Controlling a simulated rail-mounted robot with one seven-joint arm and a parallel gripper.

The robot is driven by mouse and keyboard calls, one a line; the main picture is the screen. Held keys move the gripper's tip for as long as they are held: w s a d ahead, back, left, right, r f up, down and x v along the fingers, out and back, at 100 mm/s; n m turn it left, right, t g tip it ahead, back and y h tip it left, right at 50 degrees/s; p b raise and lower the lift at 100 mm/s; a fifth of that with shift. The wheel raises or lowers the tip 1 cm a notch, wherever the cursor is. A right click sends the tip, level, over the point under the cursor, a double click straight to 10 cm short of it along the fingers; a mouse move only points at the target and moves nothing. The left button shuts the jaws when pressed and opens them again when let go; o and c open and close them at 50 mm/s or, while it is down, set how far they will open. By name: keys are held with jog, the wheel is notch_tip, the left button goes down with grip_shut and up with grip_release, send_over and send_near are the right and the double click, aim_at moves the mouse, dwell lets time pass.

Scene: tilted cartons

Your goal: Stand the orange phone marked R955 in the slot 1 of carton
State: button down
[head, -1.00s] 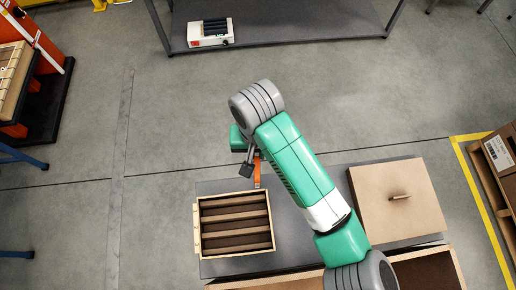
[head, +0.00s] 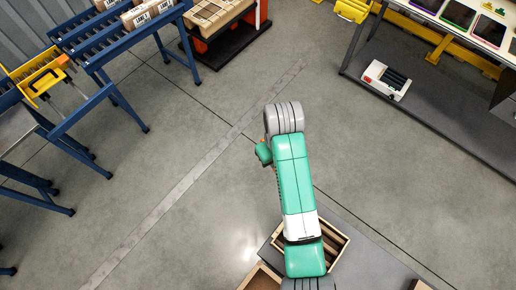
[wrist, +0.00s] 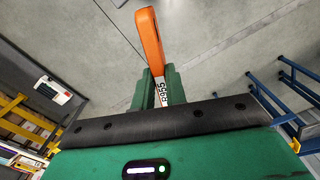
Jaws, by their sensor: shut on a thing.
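The orange phone (wrist: 149,42) is in my gripper (wrist: 159,88), which is shut on its lower end. A white label reading R955 (wrist: 162,93) shows between the green fingers in the wrist view. The phone points away from the gripper over bare floor. In the head view the fingers and most of the phone are hidden by my arm. The carton (head: 336,230), a light wooden box with dark slots, sits at the bottom centre of the head view, partly covered by my arm. My gripper is well apart from it. I cannot tell which slot is slot 1.
A grey table (head: 375,262) carries the carton; another brown box (head: 262,278) is beside it. Blue roller conveyors (head: 110,50) with cartons stand at upper left. A grey shelf (head: 440,115) with a white device (head: 386,80) is at right. The floor between is clear.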

jog(key=s+d+f+n+p, duration=0.2)
jog(key=s+d, duration=0.4)
jog(key=s, duration=0.3)
jog(key=s+d+f+n+p, duration=0.2)
jog(key=s+d+f+p, duration=0.2)
jog(key=s, duration=0.5)
jog(key=d+p, duration=0.2)
jog(key=p, duration=0.1)
jog(key=shift+s+p, duration=0.2)
jog(key=shift+p, duration=0.1)
jog(key=shift+f+b, duration=3.15)
jog(key=shift+f, duration=0.6)
jog(key=shift+f, duration=0.3)
jog(key=c, duration=1.3)
grip_release()
jog(key=shift+c, duration=0.2)
